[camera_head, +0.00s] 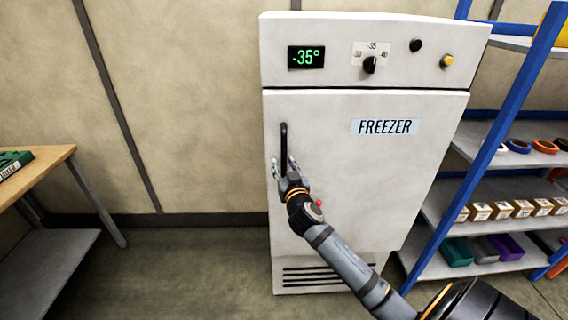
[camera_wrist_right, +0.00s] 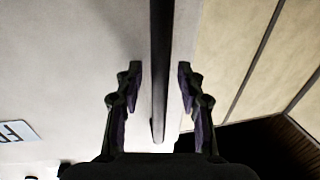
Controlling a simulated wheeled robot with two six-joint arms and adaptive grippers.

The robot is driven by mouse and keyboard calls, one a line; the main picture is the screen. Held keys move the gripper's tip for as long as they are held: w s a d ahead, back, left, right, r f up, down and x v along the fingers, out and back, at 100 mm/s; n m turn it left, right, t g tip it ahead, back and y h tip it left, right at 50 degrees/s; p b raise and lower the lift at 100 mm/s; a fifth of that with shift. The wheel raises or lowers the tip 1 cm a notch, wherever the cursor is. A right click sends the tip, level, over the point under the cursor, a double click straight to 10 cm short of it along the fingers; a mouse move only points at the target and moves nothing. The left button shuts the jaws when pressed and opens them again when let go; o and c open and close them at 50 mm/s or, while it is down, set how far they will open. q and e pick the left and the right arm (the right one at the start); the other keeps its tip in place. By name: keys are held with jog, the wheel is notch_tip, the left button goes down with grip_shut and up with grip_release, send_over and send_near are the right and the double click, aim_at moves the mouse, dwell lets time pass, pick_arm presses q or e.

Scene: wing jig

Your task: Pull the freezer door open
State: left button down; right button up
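The white freezer (camera_head: 350,215) stands against the wall, and its door (camera_head: 345,160) looks shut. A black vertical bar handle (camera_head: 284,140) sits near the door's left edge. My right gripper (camera_head: 285,166) is at the lower part of the handle. In the right wrist view, the handle (camera_wrist_right: 160,70) runs between the two fingers of the gripper (camera_wrist_right: 160,85). The fingers are open, with a gap on each side of the bar. My left gripper is not in view.
A blue-framed shelf rack (camera_head: 488,150) with boxes, bins and tape rolls stands close at the freezer's right. A wooden-topped table (camera_head: 50,165) is at the left. The floor (camera_head: 185,265) between table and freezer is clear.

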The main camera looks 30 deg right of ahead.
grip_shut()
jog(key=shift+w, duration=0.1)
dwell(0.8)
